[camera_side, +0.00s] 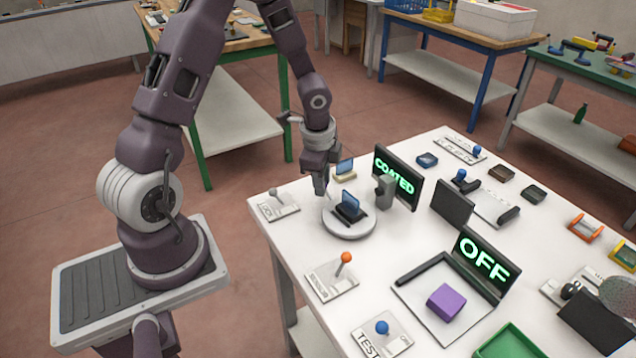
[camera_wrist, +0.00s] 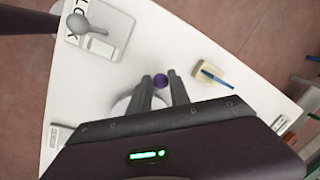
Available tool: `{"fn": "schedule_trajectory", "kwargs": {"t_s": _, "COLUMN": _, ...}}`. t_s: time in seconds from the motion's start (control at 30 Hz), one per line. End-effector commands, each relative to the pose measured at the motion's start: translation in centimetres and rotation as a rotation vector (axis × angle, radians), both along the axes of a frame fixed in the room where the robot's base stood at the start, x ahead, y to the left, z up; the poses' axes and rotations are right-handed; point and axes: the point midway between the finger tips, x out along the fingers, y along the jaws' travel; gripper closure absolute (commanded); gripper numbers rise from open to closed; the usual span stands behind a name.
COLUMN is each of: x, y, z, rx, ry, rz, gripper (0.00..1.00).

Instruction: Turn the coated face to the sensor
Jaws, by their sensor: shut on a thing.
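A small blue glass pane (camera_side: 350,202) stands in a black holder on a round white turntable (camera_side: 349,232). A grey sensor post (camera_side: 384,190) stands just right of it, before a black screen (camera_side: 398,178) reading COATED in green. My gripper (camera_side: 321,190) reaches down at the turntable's left rear edge. In the wrist view, my gripper (camera_wrist: 161,84) has its fingers on either side of a small purple knob (camera_wrist: 160,81) and is shut on it. The turntable's pale rim (camera_wrist: 122,106) shows partly below; the pane is hidden there by my gripper body.
A grey-knobbed LOCK lever (camera_side: 275,203) lies left of the turntable, an orange-knobbed lever (camera_side: 345,260) in front. A wooden block with a blue pane (camera_side: 344,171) stands behind. A second screen (camera_side: 484,262) reads OFF near a purple block (camera_side: 446,302).

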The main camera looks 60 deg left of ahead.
Motion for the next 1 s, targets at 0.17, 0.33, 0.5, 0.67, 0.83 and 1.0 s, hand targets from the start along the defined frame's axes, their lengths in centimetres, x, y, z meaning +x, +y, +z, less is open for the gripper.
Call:
{"fn": "schedule_trajectory", "kwargs": {"t_s": 0.17, "x": 0.84, "y": -0.16, "z": 0.10, "rx": -0.004, "ry": -0.010, "rz": -0.056, "gripper": 1.00}}
{"fn": "schedule_trajectory", "kwargs": {"t_s": 0.33, "x": 1.15, "y": -0.17, "z": 0.10, "rx": -0.004, "ry": -0.009, "rz": -0.093, "gripper": 1.00}}
{"fn": "schedule_trajectory", "kwargs": {"t_s": 0.5, "x": 1.36, "y": -0.19, "z": 0.11, "rx": -0.005, "ry": -0.010, "rz": -0.114, "gripper": 1.00}}
{"fn": "schedule_trajectory", "kwargs": {"t_s": 0.67, "x": 1.43, "y": -0.23, "z": 0.11, "rx": -0.005, "ry": -0.009, "rz": -0.122, "gripper": 1.00}}
{"fn": "schedule_trajectory", "kwargs": {"t_s": 0.83, "x": 1.43, "y": -0.26, "z": 0.10, "rx": -0.005, "ry": -0.010, "rz": -0.124, "gripper": 1.00}}
{"fn": "schedule_trajectory", "kwargs": {"t_s": 1.0, "x": 1.41, "y": -0.28, "z": 0.09, "rx": -0.006, "ry": -0.009, "rz": -0.124, "gripper": 1.00}}
